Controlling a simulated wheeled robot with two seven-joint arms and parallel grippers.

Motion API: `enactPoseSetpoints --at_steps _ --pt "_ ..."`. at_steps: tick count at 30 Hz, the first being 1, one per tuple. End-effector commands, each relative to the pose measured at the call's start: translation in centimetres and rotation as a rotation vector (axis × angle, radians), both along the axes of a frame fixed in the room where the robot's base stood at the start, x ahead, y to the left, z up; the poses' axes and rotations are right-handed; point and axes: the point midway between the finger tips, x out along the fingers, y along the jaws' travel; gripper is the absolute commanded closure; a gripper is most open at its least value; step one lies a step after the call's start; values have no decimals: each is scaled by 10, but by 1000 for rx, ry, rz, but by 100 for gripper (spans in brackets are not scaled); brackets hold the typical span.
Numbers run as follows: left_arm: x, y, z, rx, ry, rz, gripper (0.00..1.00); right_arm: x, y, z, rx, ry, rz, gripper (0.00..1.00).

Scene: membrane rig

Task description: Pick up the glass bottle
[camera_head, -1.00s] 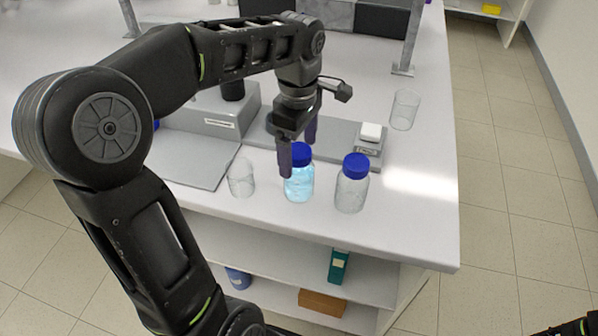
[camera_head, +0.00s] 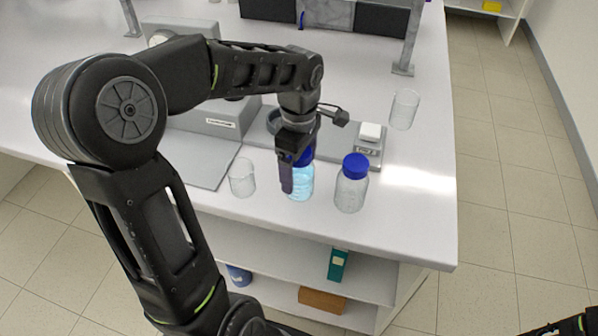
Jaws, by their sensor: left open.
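A glass bottle with light blue liquid (camera_head: 301,184) and a blue cap stands upright near the front edge of the white bench. My left gripper (camera_head: 296,170) is open and lowered at this bottle, one finger in front of its left side. The gripper hides most of the cap, and I cannot tell whether the fingers touch the glass. A second glass bottle (camera_head: 350,191), clear and with a blue cap, stands upright just to the right. My right gripper is not in view; only a bit of dark arm shows at the bottom right corner.
An empty glass beaker (camera_head: 242,178) stands just left of the gripper. Another beaker (camera_head: 404,109) stands farther back on the right. A small scale (camera_head: 369,146) and a grey device (camera_head: 215,122) sit behind. The bench's right front (camera_head: 420,220) is clear.

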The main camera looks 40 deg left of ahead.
Motion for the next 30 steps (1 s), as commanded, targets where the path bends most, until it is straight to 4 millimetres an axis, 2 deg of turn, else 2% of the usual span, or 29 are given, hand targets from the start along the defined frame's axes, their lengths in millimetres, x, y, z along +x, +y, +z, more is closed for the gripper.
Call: enactPoseSetpoints --at_steps 6,30 --pt "0 0 0 0 0 0 13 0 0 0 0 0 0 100" --pt "0 0 0 0 0 0 78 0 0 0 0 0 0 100"
